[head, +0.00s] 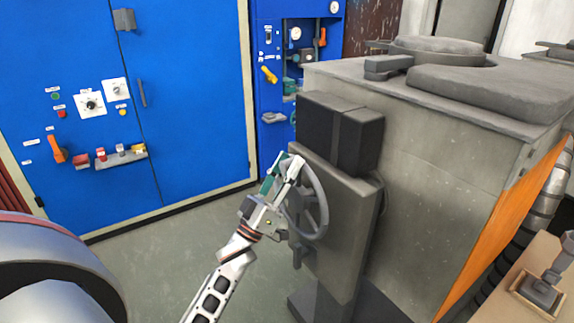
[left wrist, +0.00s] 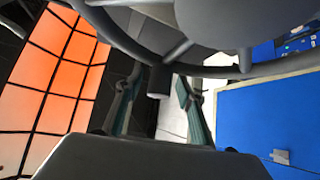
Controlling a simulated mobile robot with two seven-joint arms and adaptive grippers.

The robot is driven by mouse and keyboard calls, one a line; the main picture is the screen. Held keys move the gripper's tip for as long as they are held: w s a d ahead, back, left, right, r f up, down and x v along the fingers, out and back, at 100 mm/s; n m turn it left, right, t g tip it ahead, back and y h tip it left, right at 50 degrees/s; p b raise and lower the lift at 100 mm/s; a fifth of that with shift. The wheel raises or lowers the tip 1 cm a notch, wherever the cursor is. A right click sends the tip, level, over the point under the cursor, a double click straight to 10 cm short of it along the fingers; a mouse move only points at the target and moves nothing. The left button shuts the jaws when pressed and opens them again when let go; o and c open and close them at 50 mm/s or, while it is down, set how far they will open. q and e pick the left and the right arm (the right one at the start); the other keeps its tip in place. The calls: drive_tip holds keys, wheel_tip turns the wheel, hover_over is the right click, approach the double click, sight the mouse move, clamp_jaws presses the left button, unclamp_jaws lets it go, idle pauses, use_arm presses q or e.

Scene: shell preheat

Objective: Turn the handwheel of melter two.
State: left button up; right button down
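The grey spoked handwheel (head: 322,207) stands on the side of a grey box on a pedestal, beside the big grey melter (head: 440,190). I cannot read a number on the melter. My left gripper (head: 283,172) is at the wheel's near left rim in the head view. In the left wrist view the wheel's rim (left wrist: 115,38) crosses the top. The fingers are apart, with gaps seen beside the peg. My right gripper is not in view.
Blue cabinets (head: 190,100) with knobs and switches stand at the back left. A black box (head: 335,130) sits above the wheel. A lever on a tan stand (head: 540,290) is at the lower right. The floor (head: 170,265) left of the wheel is clear.

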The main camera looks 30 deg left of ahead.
use_arm(q)
drive_tip(key=c, duration=1)
clamp_jaws()
drive_tip(key=shift+d+f, duration=0.1)
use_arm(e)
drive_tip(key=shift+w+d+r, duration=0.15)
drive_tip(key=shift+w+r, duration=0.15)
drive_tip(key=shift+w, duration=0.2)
